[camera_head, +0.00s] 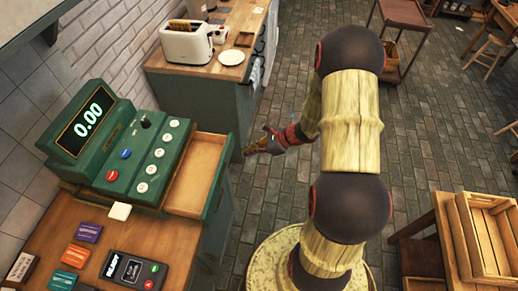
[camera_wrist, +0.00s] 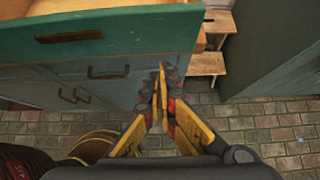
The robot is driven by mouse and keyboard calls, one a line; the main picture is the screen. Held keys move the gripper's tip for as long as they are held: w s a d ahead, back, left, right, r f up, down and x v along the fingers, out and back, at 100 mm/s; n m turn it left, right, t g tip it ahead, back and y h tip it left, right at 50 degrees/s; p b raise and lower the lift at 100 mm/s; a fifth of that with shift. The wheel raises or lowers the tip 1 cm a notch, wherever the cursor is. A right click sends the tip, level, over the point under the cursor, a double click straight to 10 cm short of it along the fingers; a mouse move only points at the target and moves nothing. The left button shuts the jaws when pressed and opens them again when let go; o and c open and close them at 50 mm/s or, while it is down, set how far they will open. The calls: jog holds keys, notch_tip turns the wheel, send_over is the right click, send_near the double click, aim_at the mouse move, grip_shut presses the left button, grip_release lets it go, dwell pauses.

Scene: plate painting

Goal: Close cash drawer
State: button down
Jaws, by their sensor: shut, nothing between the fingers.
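The green cash register (camera_head: 120,150) stands on the wooden counter at the left in the head view. Its cash drawer (camera_head: 196,175) is pulled out to the right, and its wooden inside looks empty. In the wrist view the green drawer front (camera_wrist: 110,48) with a dark slot fills the top left. My gripper (camera_head: 250,149) is to the right of the drawer, apart from it in the head view. In the wrist view my gripper (camera_wrist: 160,75) has its yellow fingers together with nothing between them, just below the drawer front's lower edge in the picture.
A counter with a toaster (camera_head: 187,42) stands behind the register, with a gap before it. Grey cabinet fronts (camera_wrist: 85,85) are below the drawer. A wooden crate (camera_head: 485,240) sits at the lower right. The brick floor (camera_head: 440,130) between is mostly clear.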

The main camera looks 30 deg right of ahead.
jog(key=shift+w+a+r, duration=0.1)
jog(key=shift+w+a, duration=1.25)
jog(key=shift+w, duration=0.05)
jog(key=b, duration=0.3)
send_near(197, 148)
jog(key=x, duration=0.4)
jog(key=shift+w+f, duration=0.1)
jog(key=shift+f, duration=0.3)
jog(key=shift+w+a, duration=0.2)
jog(key=shift+w, duration=0.1)
jog(key=shift+r, duration=0.15)
jog(key=shift+d, duration=0.1)
